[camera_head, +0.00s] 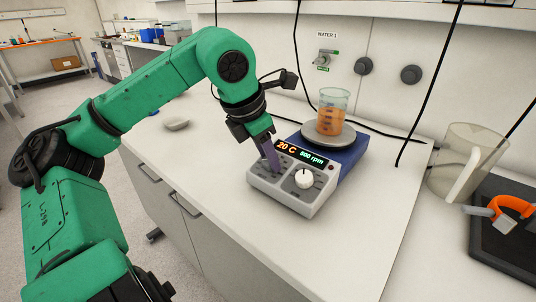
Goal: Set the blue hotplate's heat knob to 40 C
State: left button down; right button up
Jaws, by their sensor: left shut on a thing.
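The blue hotplate (348,156) stands on the white bench, with a grey control panel (306,204) at its front. Its lit display (299,153) reads 20 C in orange and what looks like 600 rpm in green. A white knob (304,179) shows on the right of the panel, below the rpm reading. My left gripper (272,168) reaches down to the left of the panel, below the 20 C reading, and is shut on the heat knob, which its fingers hide. My right gripper is out of view.
A beaker of orange liquid (330,118) stands on the hotplate's round top plate (328,137). A clear pitcher (463,165) and a black tray (500,245) with an orange and grey item are at the right. Black cables hang in front of the wall. The front bench top is clear.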

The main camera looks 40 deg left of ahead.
pick_arm(q)
jog(key=shift+r+m, duration=0.1)
jog(key=shift+m, duration=2)
jog(key=shift+c, duration=2.2)
grip_release()
jog(key=p+v, duration=0.1)
jog(key=v, duration=1.3)
jog(key=shift+a+r+p, duration=0.25)
jog(key=shift+p, duration=0.15)
jog(key=shift+s, duration=0.1)
